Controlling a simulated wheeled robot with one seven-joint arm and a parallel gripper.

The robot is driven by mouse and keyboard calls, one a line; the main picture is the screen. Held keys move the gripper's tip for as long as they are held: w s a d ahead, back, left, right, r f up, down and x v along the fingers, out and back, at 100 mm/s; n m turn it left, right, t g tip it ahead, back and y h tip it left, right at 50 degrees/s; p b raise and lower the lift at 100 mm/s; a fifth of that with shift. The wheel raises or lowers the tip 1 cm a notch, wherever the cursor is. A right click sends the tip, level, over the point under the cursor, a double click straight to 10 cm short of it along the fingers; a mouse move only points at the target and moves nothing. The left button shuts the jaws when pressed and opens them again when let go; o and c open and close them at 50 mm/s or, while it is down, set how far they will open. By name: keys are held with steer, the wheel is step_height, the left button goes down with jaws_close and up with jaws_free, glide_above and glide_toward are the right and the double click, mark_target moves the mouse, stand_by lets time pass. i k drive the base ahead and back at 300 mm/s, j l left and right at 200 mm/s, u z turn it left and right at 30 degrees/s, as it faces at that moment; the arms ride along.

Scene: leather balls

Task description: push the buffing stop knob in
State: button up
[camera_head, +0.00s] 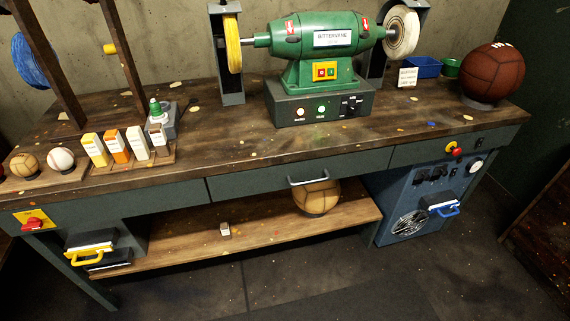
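Two red knobs could be the stop knob, and I cannot read a label on either. One red knob (456,151) sits on a yellow backing on the bench's front edge at the right, below the basketball. The other red knob (33,224) is on a yellow plate on the bench's front at the far left. The green buffing machine (312,38) stands on the bench with a yellow wheel (233,43) on its left and a white wheel (401,32) on its right. Whether either knob is in or out is too small to tell. My gripper is not in view.
The workbench (225,150) holds wax bars (118,147), two small balls at the left, a basketball (494,73) and a blue bin (422,67). A blue cabinet (410,195) with a handle stands below right. The floor (300,280) in front looks clear.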

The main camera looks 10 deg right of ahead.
mark_target(456, 151)
steer(key=i+l+z, duration=0.15)
steer(key=l, duration=0.2)
steer(key=i+l+z, duration=0.15)
steer(key=l, duration=0.2)
steer(key=i+l+z, duration=0.15)
steer(key=l, duration=0.2)
steer(key=i+l+z, duration=0.15)
steer(key=l, duration=0.15)
steer(key=k+l, duration=0.05)
